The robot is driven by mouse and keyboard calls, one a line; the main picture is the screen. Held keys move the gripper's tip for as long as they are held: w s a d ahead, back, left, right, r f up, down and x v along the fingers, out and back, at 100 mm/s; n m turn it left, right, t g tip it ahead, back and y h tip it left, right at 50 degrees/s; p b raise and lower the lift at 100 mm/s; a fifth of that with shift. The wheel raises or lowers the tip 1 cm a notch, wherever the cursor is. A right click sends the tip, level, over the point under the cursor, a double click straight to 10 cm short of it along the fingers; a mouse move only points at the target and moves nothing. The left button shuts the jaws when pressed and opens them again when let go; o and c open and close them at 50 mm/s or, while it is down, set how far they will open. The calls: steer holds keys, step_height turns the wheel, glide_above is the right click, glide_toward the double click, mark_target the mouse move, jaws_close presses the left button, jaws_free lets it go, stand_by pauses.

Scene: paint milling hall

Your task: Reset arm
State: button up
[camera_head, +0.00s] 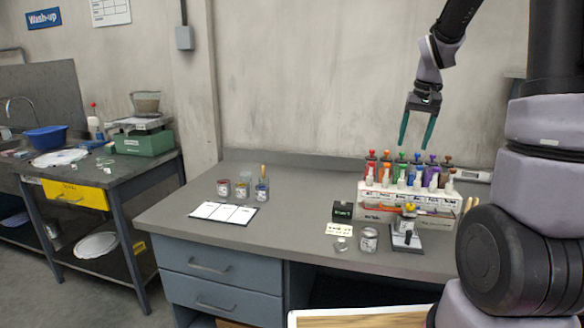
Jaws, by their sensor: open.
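My gripper (416,132) hangs from my arm at the upper right, pointing down, with its two green fingers apart and nothing between them. It is in the air above the back of the grey workbench (170,215). Below it and a little to the left of the rack's middle stand colored bottles in a white rack (425,199). The fingertips appear just above the bottle tops, though the exact gap in depth cannot be told. Large links of my own arm fill the right side of the view.
On the bench are several small jars (242,190), a white sheet board (222,212), a black box (342,211), a glass jar (369,240) and a small stand device (406,236). A second table at left holds a green scale (144,141) and blue bowl (47,138). The bench middle is clear.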

steer(key=s+a+r+t, duration=0.1)
steer(key=s+a+r, duration=0.2)
steer(key=s, duration=0.4)
steer(key=s+a+r+t+y, duration=0.1)
steer(key=s+a+r+t, duration=0.1)
steer(key=s, duration=0.5)
steer(key=s+a+r+t, duration=0.2)
steer(key=s+a+r, duration=0.2)
steer(key=s+r, duration=0.2)
steer(key=shift+s+a+m+y, duration=0.3)
steer(key=shift+s+a+m, duration=0.1)
steer(key=shift+s, duration=0.35)
steer(key=shift+r, duration=0.1)
